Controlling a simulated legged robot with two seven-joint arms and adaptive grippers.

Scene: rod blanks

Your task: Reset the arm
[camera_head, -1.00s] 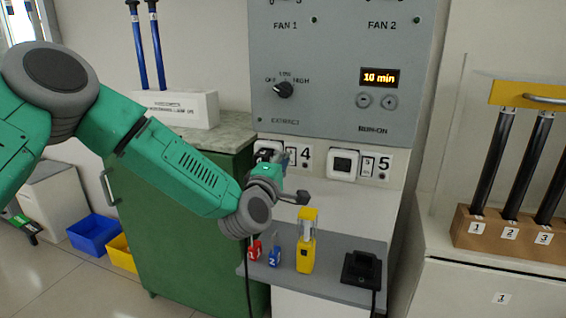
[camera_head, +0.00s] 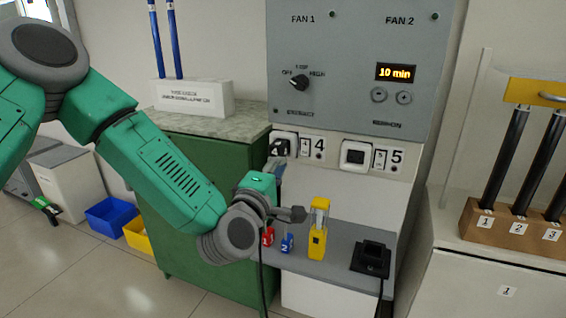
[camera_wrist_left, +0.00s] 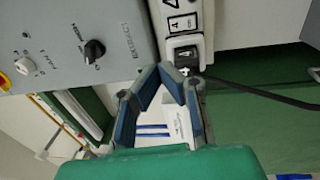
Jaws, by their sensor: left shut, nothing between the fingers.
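My left arm comes in from the left in the head view. Its gripper (camera_head: 279,168) is in front of the wall panel, near the socket marked 4 (camera_head: 283,145). In the left wrist view the two blue-grey fingers (camera_wrist_left: 163,72) meet at their tips, with nothing between them. A black plug (camera_wrist_left: 187,57) with a dark cable sits in socket 4, just beyond the fingertips in that view. I cannot tell the exact gap between fingers and plug. My right gripper is not in view.
A grey shelf (camera_head: 335,262) below holds red and blue numbered tags, a yellow device (camera_head: 318,230) and a black holder (camera_head: 371,257). A green cabinet (camera_head: 188,250) stands behind my arm. A wooden rack (camera_head: 500,222) with black rods is at right.

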